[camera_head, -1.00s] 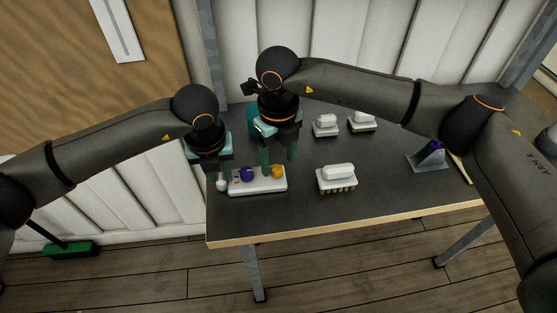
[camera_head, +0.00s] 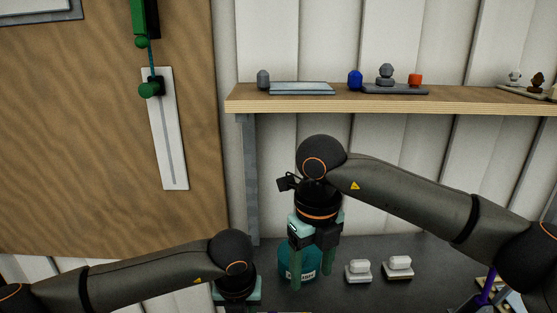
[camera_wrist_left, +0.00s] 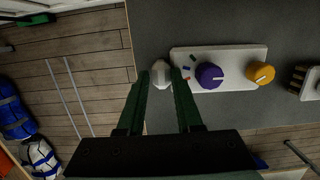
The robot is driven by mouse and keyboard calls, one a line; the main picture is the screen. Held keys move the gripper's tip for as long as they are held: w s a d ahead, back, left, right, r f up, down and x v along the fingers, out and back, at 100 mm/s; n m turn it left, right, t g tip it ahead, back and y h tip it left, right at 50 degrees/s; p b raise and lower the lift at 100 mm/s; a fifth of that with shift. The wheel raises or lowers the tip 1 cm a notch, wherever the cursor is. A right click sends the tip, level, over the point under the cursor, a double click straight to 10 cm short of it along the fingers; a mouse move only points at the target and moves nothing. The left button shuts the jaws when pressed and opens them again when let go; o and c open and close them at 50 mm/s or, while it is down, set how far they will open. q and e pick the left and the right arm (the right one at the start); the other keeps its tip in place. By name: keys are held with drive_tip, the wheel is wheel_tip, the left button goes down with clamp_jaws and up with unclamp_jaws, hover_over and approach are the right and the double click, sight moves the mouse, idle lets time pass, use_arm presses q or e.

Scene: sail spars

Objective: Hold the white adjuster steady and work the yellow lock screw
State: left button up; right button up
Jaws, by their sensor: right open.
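In the left wrist view, the white adjuster (camera_wrist_left: 161,78) is a pale knob at the left end of a white panel (camera_wrist_left: 242,52). The panel carries a purple knob (camera_wrist_left: 210,76) and the yellow lock screw (camera_wrist_left: 261,73). My left gripper (camera_wrist_left: 161,75) has its fingertips on either side of the adjuster; whether they press on it is not clear. In the head view the left fingers are cut off by the bottom edge. My right gripper (camera_head: 312,280) points down with its fingers apart and nothing between them. The head view does not show the panel.
A teal labelled can (camera_head: 285,262) stands behind the right gripper. Two white-topped blocks (camera_head: 358,270) (camera_head: 399,265) stand to its right on the dark tabletop (camera_head: 438,262). A wall shelf (camera_head: 440,102) holds small items above. A brush-like block (camera_wrist_left: 311,84) lies right of the panel.

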use_arm(q)
drive_tip(key=o, duration=0.4)
drive_tip(key=shift+s+a+f, duration=0.15)
drive_tip(key=shift+s+f, duration=0.05)
drive_tip(key=shift+f, duration=0.2)
drive_tip(key=shift+c, duration=0.2)
wheel_tip(320, 180, up, 13)
drive_tip(key=s, duration=0.1)
drive_tip(key=shift+s+f, duration=0.15)
drive_tip(key=shift+s, duration=0.1)
